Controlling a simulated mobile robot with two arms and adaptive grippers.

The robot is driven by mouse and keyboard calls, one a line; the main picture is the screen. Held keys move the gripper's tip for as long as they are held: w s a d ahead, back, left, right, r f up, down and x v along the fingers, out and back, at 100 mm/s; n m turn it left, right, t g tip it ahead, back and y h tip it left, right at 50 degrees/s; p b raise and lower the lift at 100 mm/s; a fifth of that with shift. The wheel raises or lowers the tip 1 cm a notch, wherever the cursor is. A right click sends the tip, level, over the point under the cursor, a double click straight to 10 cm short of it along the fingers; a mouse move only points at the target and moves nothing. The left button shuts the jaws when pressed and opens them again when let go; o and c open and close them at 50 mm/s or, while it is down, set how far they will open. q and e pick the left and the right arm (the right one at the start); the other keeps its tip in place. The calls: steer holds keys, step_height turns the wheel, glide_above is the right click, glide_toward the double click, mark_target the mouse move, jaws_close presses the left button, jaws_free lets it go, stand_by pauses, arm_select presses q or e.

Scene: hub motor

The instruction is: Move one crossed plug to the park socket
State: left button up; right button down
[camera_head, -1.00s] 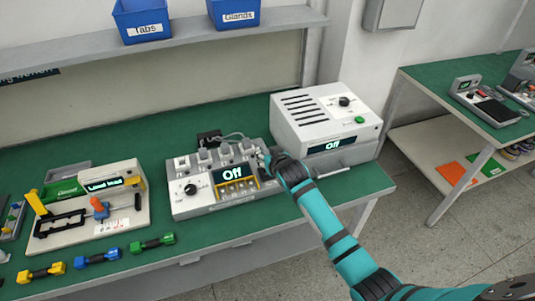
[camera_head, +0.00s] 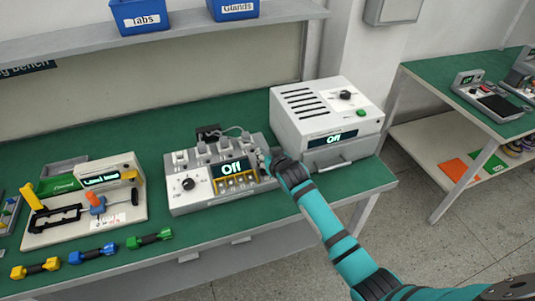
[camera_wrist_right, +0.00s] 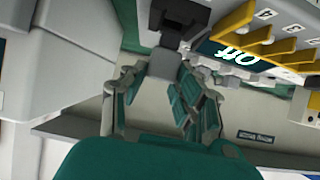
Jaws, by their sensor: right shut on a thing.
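The grey test unit (camera_head: 188,207) stands mid-bench, with a lit "Off" display, a knob and yellow brackets (camera_head: 238,184). Several grey plugs (camera_head: 203,149) stand along its rear top edge. My right gripper (camera_head: 267,160) is at the unit's right end. In the wrist view its green-padded fingers (camera_wrist_right: 160,85) are shut on a grey plug (camera_wrist_right: 163,63), with a black part (camera_wrist_right: 180,16) just beyond. I cannot tell whether the plug is seated in a socket, nor which socket is the park one. My left gripper is out of view.
A white box with an "Off" display (camera_head: 325,115) stands close to the right of the test unit. A load-test fixture (camera_head: 85,220) is at the left, with several coloured dumbbell-shaped pieces (camera_head: 93,254) along the front edge. A black block (camera_head: 208,133) with a cable sits behind the unit.

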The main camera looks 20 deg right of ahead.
steer(key=shift+f+b, duration=0.4)
steer(key=shift+f, duration=0.7)
stand_by(1.1)
steer(key=c, duration=0.9)
jaws_free()
steer(key=v, duration=1.2)
steer(key=shift+s+f, duration=0.1)
